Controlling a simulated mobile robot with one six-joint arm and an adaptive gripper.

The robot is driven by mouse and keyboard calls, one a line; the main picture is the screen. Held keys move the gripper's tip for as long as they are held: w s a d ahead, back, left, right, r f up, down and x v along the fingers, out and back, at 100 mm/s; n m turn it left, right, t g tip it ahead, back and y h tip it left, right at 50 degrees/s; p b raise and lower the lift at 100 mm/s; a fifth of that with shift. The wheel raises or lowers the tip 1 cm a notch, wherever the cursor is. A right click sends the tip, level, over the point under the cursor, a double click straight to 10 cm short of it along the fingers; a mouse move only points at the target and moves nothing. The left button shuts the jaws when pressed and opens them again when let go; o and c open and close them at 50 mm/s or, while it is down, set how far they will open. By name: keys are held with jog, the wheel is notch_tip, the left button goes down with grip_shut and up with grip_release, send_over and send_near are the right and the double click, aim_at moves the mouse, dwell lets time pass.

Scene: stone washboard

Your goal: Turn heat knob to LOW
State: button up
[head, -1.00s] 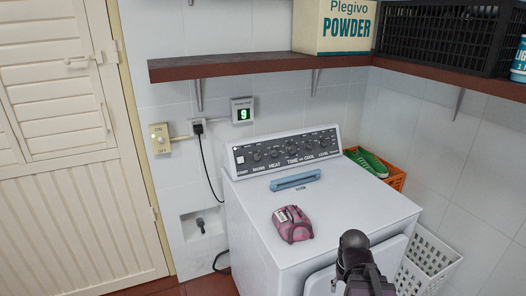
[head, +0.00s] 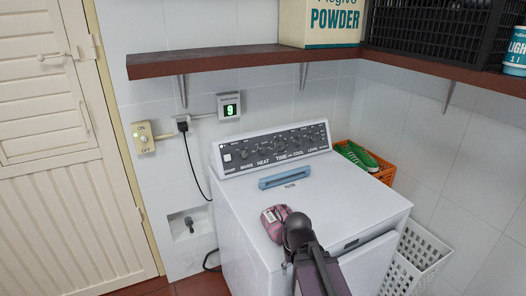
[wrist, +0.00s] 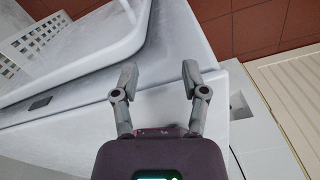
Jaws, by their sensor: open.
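The white dryer (head: 340,205) stands by the wall with a dark control panel (head: 272,147) along its back edge. The heat knob (head: 263,151) is a small dark knob above the HEAT label, left of centre on the panel. Its pointer is too small to read. My arm reaches up from the bottom of the head view, in front of the dryer, well short of the panel; my fingers are hidden there. In the wrist view my gripper (wrist: 159,76) is open and empty, fingers spread, over the dryer's edge. The knob is not in the wrist view.
A pink item (head: 275,219) lies on the dryer top, partly behind my arm. A blue filter handle (head: 285,178) sits before the panel. A white basket (head: 415,255) and orange crate (head: 386,174) stand at right.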

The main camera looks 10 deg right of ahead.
aim_at(263, 150)
jog(key=o, duration=0.4)
jog(key=shift+a, duration=0.15)
jog(key=shift+o, duration=0.3)
jog(key=shift+w+r, duration=0.15)
jog(key=shift+w, duration=0.1)
jog(key=shift+n+t, duration=0.8)
jog(key=w+r+p, duration=0.3)
jog(key=w, duration=0.2)
jog(key=w+r+p, duration=0.3)
jog(key=w, duration=0.3)
jog(key=w+r+p, duration=0.3)
jog(key=w, duration=0.3)
jog(key=shift+w+a+r, duration=0.1)
jog(key=shift+w+a, duration=0.1)
jog(key=shift+a, duration=0.1)
jog(key=w+r+n+t+p, duration=0.1)
jog(key=w+r+p, duration=0.2)
jog(key=w, duration=0.9)
jog(key=w+r+n+t+p, duration=0.1)
jog(key=w+r+p, duration=0.3)
jog(key=w, duration=0.9)
jog(key=w+r+n+t+p, duration=0.1)
jog(key=w+r+p, duration=0.2)
jog(key=w, duration=1)
jog(key=shift+a+r, duration=0.15)
jog(key=shift+r, duration=0.55)
jog(key=shift+f, duration=0.15)
